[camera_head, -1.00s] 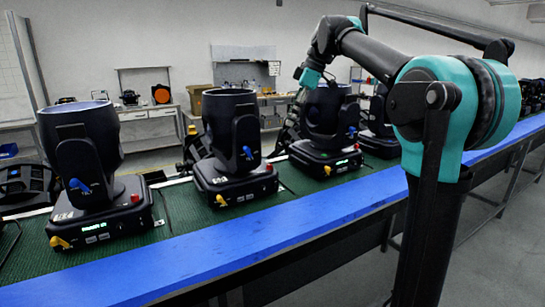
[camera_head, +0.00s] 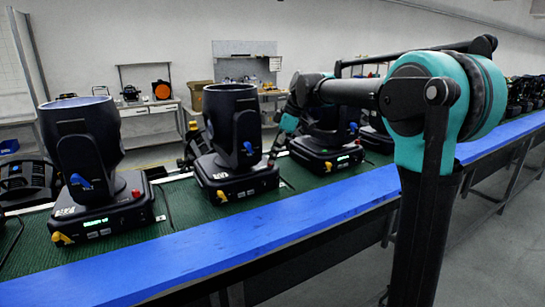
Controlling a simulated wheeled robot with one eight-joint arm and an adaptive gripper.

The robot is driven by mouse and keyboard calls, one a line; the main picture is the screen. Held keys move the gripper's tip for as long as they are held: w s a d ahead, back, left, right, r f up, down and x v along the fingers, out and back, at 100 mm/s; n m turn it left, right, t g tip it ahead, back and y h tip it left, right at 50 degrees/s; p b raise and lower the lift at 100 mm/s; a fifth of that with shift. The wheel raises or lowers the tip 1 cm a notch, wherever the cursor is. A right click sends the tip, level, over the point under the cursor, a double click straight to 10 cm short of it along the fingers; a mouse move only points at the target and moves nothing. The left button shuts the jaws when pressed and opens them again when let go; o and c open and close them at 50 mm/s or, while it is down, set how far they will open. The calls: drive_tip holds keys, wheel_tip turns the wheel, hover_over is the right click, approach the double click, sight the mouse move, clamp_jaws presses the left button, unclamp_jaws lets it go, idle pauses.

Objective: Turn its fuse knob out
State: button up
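Several black par cans stand in a row on the green belt. The middle one (camera_head: 232,130) has an upright barrel, a blue lever (camera_head: 248,148) on its yoke and a yellow knob (camera_head: 221,198) at the front left of its base. A small red knob sits at the right of its base, mostly covered by my gripper. My gripper (camera_head: 272,158) points down at that base's right end, very close to the red knob. It is small and dark here; I cannot tell whether its fingers touch the knob or are open or shut.
The left par can (camera_head: 85,140) has a red knob (camera_head: 136,195) in plain view. Another par can (camera_head: 325,148) stands behind my wrist, close to its right. A blue rail (camera_head: 230,230) runs along the belt's front. Benches stand at the back wall.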

drive_tip(key=shift+a+f, duration=0.25)
drive_tip(key=shift+f, duration=0.3)
clamp_jaws()
drive_tip(key=m+t, duration=0.1)
drive_tip(key=m, duration=0.2)
drive_tip(key=m+t, duration=0.1)
drive_tip(key=m, duration=0.1)
drive_tip(key=shift+s+a+m+h, duration=0.1)
drive_tip(key=shift+s+m+h, duration=0.1)
drive_tip(key=shift+m+h, duration=0.2)
drive_tip(key=shift+a+m+t+h, duration=0.1)
drive_tip(key=shift+m+t+h, duration=0.25)
drive_tip(key=shift+m, duration=0.8)
drive_tip(key=shift+m+t+h, duration=0.35)
drive_tip(key=shift+m, duration=0.8)
